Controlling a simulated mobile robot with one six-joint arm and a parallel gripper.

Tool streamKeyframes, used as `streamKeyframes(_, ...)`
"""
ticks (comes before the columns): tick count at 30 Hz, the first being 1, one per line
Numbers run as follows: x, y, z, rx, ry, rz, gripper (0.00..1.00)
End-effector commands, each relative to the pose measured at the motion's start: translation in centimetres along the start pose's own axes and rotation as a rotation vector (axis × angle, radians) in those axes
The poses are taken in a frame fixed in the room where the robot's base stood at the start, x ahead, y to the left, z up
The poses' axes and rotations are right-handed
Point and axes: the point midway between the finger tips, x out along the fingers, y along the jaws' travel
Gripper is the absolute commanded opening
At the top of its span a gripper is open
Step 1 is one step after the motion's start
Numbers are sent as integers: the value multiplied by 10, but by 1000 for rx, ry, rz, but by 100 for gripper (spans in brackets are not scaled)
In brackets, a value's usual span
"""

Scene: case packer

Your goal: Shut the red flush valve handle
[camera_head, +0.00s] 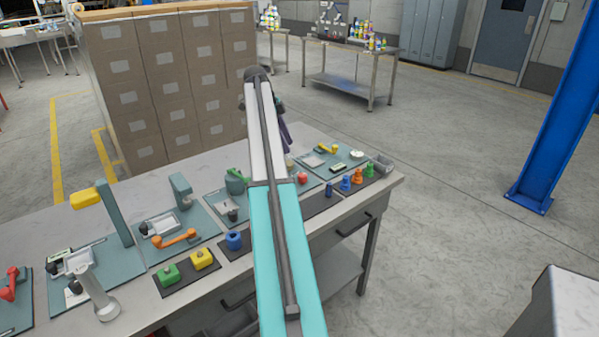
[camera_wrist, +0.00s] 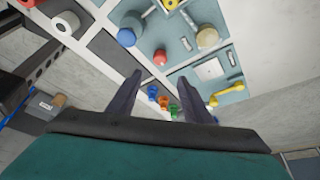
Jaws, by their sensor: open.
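A red lever handle (camera_head: 12,283) stands on a teal panel at the far left edge of the bench in the head view, partly cut off by the frame. It looks like the red valve handle, but its label cannot be read. My gripper (camera_wrist: 159,77) is open and empty in the wrist view, its two dark fingers apart over the right part of the bench. In the head view my arm hides most of it. It is far to the right of the red lever. A round red knob (camera_wrist: 160,57) lies beyond the fingertips, also visible in the head view (camera_head: 303,178).
An orange handle (camera_head: 175,238), a white post (camera_head: 97,292) and a tall teal post (camera_head: 115,215) stand between my arm and the red lever. A yellow handle (camera_wrist: 227,93) lies right of my fingers. Stacked cartons (camera_head: 165,85) stand behind the bench.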

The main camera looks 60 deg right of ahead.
Motion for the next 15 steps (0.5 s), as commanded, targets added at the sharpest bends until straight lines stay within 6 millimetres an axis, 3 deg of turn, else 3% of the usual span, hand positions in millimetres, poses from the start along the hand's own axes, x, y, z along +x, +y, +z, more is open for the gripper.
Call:
streamKeyframes(8,17,1,0,0,0,2,46)
streamKeyframes(15,48,2,0,-1,0,2,46)
